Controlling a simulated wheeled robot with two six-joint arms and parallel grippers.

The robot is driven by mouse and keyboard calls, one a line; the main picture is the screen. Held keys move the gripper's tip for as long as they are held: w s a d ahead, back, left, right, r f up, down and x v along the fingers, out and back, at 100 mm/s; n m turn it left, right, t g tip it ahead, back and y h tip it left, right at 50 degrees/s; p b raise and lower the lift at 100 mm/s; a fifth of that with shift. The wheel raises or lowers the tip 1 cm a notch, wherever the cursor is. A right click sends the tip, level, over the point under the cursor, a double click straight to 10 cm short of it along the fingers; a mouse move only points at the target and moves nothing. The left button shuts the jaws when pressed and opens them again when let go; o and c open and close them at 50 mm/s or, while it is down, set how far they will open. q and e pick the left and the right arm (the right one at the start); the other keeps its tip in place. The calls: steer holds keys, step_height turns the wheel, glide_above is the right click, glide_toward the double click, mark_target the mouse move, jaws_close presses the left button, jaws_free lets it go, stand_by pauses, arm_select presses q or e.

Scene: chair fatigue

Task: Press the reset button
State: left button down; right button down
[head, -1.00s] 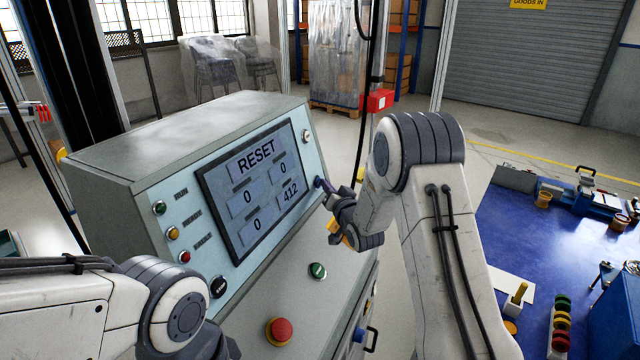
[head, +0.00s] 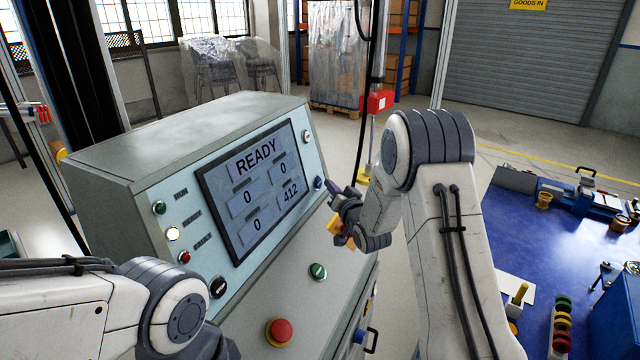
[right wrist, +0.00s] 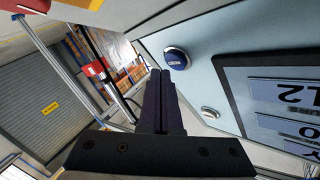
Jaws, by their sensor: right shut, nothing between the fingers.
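The reset button is a blue round button (head: 318,183) on the right edge of the console's face panel, beside the display. It also shows in the right wrist view (right wrist: 176,58), with white lettering too small to read surely. The display (head: 255,185) reads READY, with several number fields, one showing 412. My right gripper (head: 333,188) is shut and empty, just right of the blue button and apart from it. Its closed fingers (right wrist: 160,75) point up beside the button in the right wrist view. My left arm enters at lower left; its gripper is not visible.
A blue workbench (head: 490,240) with tools stands at right. Open floor lies behind the console.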

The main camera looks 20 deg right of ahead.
steer(key=s+d, duration=0.1)
steer(key=d, duration=0.1)
steer(key=s+d+r, duration=0.1)
steer(key=s, duration=0.1)
steer(key=shift+d+r, duration=0.1)
steer(key=shift+d, duration=0.25)
stand_by(0.6)
steer(key=s+a+n+g, duration=0.1)
steer(key=a, duration=0.2)
steer(key=s+a+n+g+p, duration=0.1)
steer(key=a, duration=0.3)
steer(key=s+a+r+g+p, duration=0.1)
steer(key=s+a+g, duration=0.1)
steer(key=a, duration=0.1)
steer(key=shift+s+a+r+n+y, duration=0.1)
steer(key=shift+a+n+y, duration=0.2)
steer(key=shift+n, duration=0.1)
steer(key=s+a+n+g+p, duration=0.1)
steer(key=s+a+n+g, duration=0.3)
steer(key=s+a, duration=0.65)
steer(key=s+r+n+g+h+p, duration=0.1)
steer(key=s+n+g, duration=0.4)
steer(key=s, duration=2.4)
steer(key=g+p, duration=0.1)
steer(key=g, duration=0.3)
steer(key=shift+r, duration=0.2)
